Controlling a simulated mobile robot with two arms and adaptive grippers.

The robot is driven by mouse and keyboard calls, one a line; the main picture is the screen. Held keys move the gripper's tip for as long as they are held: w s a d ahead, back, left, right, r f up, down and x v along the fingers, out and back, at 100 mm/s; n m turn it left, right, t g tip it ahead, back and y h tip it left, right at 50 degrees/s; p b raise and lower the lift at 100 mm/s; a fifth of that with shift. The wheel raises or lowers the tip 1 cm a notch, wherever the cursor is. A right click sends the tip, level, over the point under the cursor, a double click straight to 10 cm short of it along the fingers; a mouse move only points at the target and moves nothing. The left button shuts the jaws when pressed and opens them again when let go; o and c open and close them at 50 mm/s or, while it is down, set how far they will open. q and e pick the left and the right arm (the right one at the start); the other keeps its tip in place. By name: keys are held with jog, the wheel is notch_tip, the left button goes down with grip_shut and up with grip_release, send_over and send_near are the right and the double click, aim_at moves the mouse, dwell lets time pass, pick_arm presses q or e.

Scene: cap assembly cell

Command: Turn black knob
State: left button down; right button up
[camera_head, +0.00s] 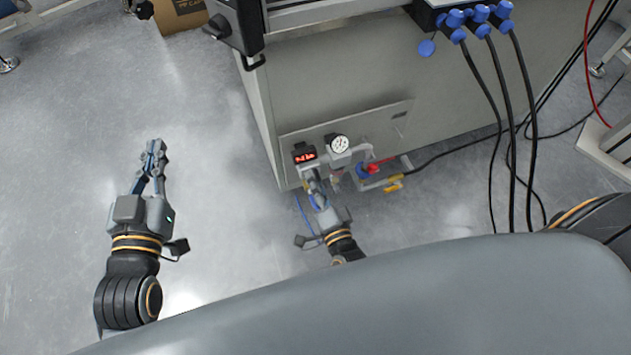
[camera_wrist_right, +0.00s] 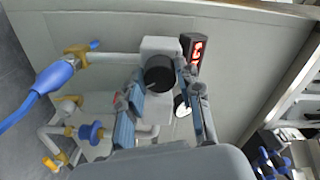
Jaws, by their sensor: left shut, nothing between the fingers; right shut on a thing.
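The black knob (camera_wrist_right: 159,73) is a round dark cap on a light grey block of the pipework, seen in the right wrist view. My right gripper (camera_wrist_right: 161,78) has one finger on each side of the knob and is shut on it. In the head view my right gripper (camera_head: 312,174) reaches up to the fittings on the cabinet's lower panel, and the knob is hidden there. My left gripper (camera_head: 154,150) is shut and empty, held over bare floor to the left, well apart from the cabinet.
A red-digit display (camera_head: 304,153) and a round gauge (camera_head: 339,143) sit beside the gripped spot. A red-and-blue valve (camera_head: 369,169) and yellow handles (camera_head: 393,184) lie to the right. Black cables (camera_head: 510,120) hang from the grey cabinet (camera_head: 340,80).

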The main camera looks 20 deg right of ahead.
pick_arm(q)
notch_tip(320, 180, up, 9)
jog(key=s+t+h+b, duration=0.2)
jog(key=t, duration=0.3)
jog(key=shift+d+t, duration=0.3)
jog(key=shift+d, duration=0.1)
pick_arm(e)
jog(key=shift+m, duration=4.4)
pick_arm(q)
jog(key=shift+r, duration=0.1)
pick_arm(e)
jog(key=o, duration=1.2)
jog(key=shift+c, duration=0.2)
jog(key=s, duration=1.2)
jog(key=shift+d, duration=0.2)
